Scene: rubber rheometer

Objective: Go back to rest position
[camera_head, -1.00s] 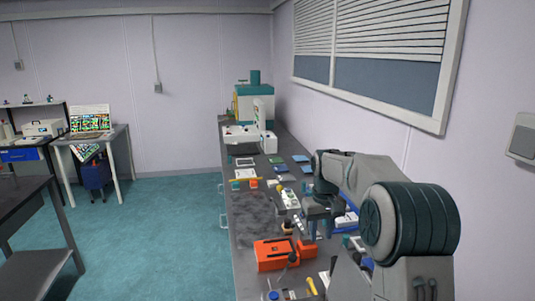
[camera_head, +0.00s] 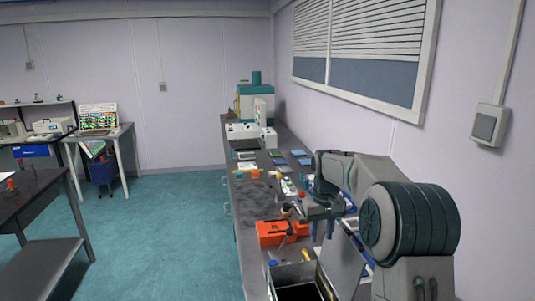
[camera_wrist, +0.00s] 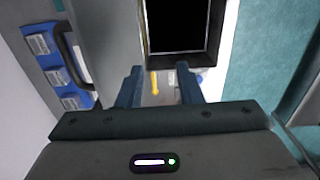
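My gripper (camera_head: 324,232) hangs below my folded arm, over or just beside the right part of the long bench (camera_head: 243,235). In the wrist view my gripper (camera_wrist: 159,76) shows two blue fingers held well apart, with nothing between their tips. Past the fingers lie a yellow-handled tool (camera_wrist: 154,82) and an open metal box (camera_wrist: 223,28) with a dark inside.
An orange box (camera_head: 270,234) sits on the bench near the gripper, behind the open metal box. A teal and white machine (camera_head: 255,105) stands at the far end. A dark table (camera_head: 40,205) is at left. Teal floor (camera_head: 165,235) between is clear.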

